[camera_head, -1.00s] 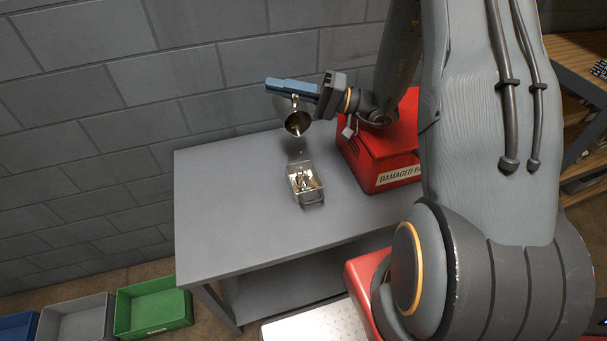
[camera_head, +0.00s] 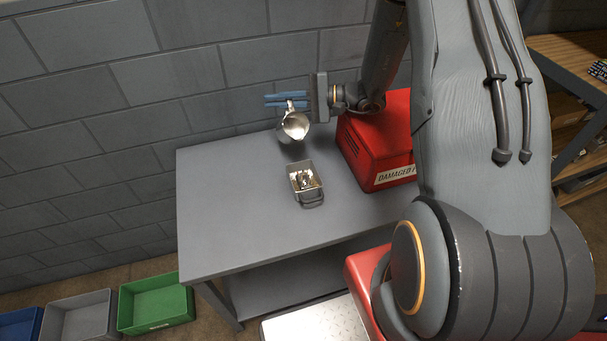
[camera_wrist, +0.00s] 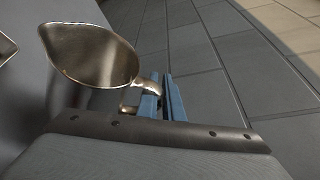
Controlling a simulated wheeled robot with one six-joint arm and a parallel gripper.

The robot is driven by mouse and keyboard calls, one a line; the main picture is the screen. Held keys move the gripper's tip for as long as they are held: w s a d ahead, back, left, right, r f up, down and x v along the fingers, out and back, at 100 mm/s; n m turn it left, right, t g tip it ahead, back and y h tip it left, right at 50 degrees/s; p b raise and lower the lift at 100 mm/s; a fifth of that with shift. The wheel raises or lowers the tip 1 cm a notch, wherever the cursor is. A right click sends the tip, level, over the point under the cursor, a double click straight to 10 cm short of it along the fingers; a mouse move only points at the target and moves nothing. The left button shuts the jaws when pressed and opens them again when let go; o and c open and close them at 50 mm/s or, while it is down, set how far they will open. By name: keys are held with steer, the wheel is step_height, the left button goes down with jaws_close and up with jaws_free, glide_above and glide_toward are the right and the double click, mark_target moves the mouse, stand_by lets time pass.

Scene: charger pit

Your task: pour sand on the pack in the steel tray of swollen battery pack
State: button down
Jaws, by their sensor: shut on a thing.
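My gripper (camera_head: 287,101) has blue fingers and is shut on the handle of a steel jug (camera_head: 293,127). The jug hangs above the back of the grey table, tilted with its mouth toward the camera. In the wrist view the jug (camera_wrist: 92,58) shows its spout and a bare-looking inside, and its handle lies between the blue fingers (camera_wrist: 162,98). The small steel tray (camera_head: 309,198) stands on the table in front of and below the jug. Something pale and brown lies in it, the pack (camera_head: 304,181), too small to make out in detail.
A red box labelled "DAMAGED" (camera_head: 378,140) stands on the table right of the tray. The table's left part (camera_head: 220,200) is clear. A block wall (camera_head: 190,70) rises behind. Green (camera_head: 156,304), grey (camera_head: 80,318) and blue bins stand on the floor at lower left.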

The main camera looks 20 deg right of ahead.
mark_target(292, 122)
steer(key=w+f+m+g+h+b, duration=0.1)
steer(key=w+f+m+g, duration=0.2)
steer(key=m, duration=0.3)
steer(key=shift+w+a+f, duration=0.15)
steer(key=shift+w+f, duration=0.25)
steer(key=shift+f, duration=0.45)
